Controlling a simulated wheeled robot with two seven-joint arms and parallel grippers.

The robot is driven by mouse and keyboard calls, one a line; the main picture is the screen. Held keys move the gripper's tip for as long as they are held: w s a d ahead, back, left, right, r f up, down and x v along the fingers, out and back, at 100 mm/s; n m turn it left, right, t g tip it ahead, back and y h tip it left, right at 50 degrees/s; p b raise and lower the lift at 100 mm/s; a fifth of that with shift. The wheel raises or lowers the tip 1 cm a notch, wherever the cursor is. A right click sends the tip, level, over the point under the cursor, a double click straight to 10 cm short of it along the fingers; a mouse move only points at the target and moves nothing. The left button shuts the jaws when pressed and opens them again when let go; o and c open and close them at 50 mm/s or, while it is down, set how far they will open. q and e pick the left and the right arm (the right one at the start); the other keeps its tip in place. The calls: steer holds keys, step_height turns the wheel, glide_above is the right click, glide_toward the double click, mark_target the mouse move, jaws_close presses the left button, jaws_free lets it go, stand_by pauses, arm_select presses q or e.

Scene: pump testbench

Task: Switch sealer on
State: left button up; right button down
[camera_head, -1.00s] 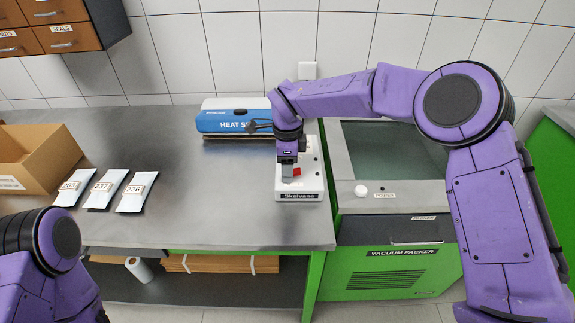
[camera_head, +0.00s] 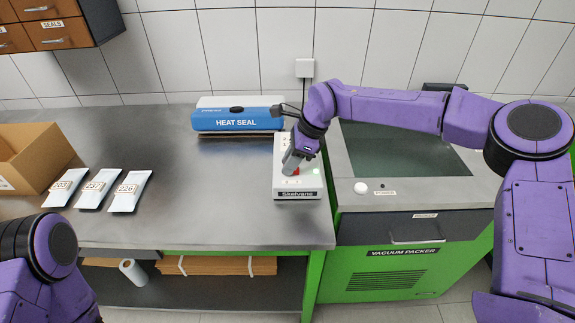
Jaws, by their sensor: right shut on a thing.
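The heat sealer (camera_head: 238,121) is a blue and white bar machine marked HEAT SEAL, at the back of the steel bench. In front and to its right stands a white box (camera_head: 298,193) marked Skelvane, with a red switch (camera_head: 296,172) and a lit green lamp (camera_head: 316,170). My right gripper (camera_head: 289,168) points down, tilted, at the box's top, with its tips at the red switch. It is shut; the wrist and fingers partly hide the switch. My left arm shows at the lower left, but its gripper is outside the view.
Three labelled pouches (camera_head: 97,189) and an open cardboard box (camera_head: 32,158) are on the left of the bench. The vacuum packer (camera_head: 400,262) stands to the right. The bench middle is clear. A wall socket (camera_head: 305,68) is above the bench.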

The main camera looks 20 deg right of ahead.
steer(key=shift+f, duration=0.15)
steer(key=c, duration=0.9)
jaws_free()
steer(key=b+v, duration=0.1)
steer(key=v, duration=0.9)
steer(key=shift+d+r, duration=0.2)
steer(key=shift+r, duration=0.05)
